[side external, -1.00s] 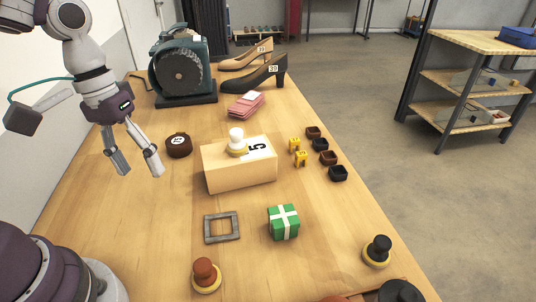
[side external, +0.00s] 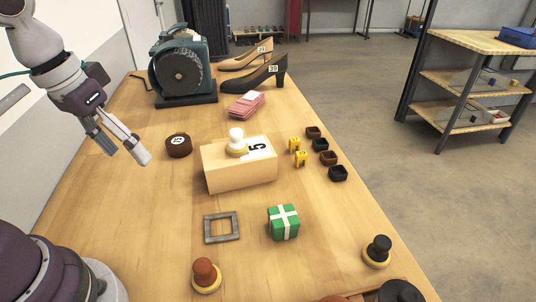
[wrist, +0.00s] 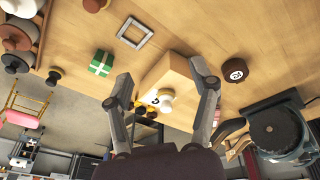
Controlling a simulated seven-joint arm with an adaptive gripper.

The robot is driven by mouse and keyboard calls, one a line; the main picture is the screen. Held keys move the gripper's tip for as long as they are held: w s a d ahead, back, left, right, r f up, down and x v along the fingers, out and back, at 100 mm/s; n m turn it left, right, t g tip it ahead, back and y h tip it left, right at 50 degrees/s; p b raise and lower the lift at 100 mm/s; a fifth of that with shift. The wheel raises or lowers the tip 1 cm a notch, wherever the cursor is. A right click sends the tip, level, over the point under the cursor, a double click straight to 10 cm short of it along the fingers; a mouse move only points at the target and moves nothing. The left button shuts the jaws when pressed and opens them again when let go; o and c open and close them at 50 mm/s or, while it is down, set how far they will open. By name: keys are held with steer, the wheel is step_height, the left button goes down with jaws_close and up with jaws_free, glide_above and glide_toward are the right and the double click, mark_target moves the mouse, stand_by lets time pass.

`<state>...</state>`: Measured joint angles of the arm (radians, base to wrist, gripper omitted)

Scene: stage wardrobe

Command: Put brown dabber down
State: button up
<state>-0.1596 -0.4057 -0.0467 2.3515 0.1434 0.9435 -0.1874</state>
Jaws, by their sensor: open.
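The brown dabber (side external: 205,273) stands upright on the bare wooden table (side external: 130,230) near the front, its pale yellow base down. It also shows at the top edge of the wrist view (wrist: 93,5), partly cut off. My gripper (side external: 124,152) is open and empty, raised above the left side of the table, well behind and apart from the brown dabber. A white dabber (side external: 236,142) stands on a wooden box (side external: 240,176) marked 5. A black dabber (side external: 378,250) stands at the front right.
A grey square frame (side external: 221,228) and a green gift box (side external: 283,222) lie between the wooden box and the dabbers. A round brown tin (side external: 178,146) is near my gripper. A teal machine (side external: 183,68) and shoes (side external: 257,77) stand at the back.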

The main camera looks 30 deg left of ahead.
mark_target(202, 265)
steer(key=f+n+g+h, duration=0.2)
steer(key=f+n+h, duration=0.1)
steer(key=f, duration=0.1)
steer(key=f+n+g+h, duration=0.2)
steer(key=f+n+h, duration=0.1)
steer(key=f+h, duration=0.1)
steer(key=d+f+n+g+h, duration=0.1)
steer(key=f+n+g+h, duration=0.1)
steer(key=f, duration=0.3)
steer(key=shift+n+g+h, duration=0.4)
steer(key=shift+n+h, duration=0.3)
steer(key=shift+n, duration=0.2)
steer(key=f+n+t+h, duration=0.1)
steer(key=h, duration=0.1)
steer(key=d+f+n+h, duration=0.1)
steer(key=n+h, duration=0.1)
steer(key=d+f+n+t+h, duration=0.1)
steer(key=h, duration=0.1)
steer(key=shift+s+n+t, duration=0.3)
steer(key=shift+s+n, duration=0.05)
steer(key=shift+n, duration=0.05)
steer(key=shift+d+f+n+t+h, duration=0.15)
steer(key=shift+d+n+t+h, duration=0.2)
steer(key=shift+n+t+h, duration=0.3)
steer(key=d, duration=0.7)
steer(key=shift+d, duration=0.3)
steer(key=shift+c, duration=0.3)
jaws_close()
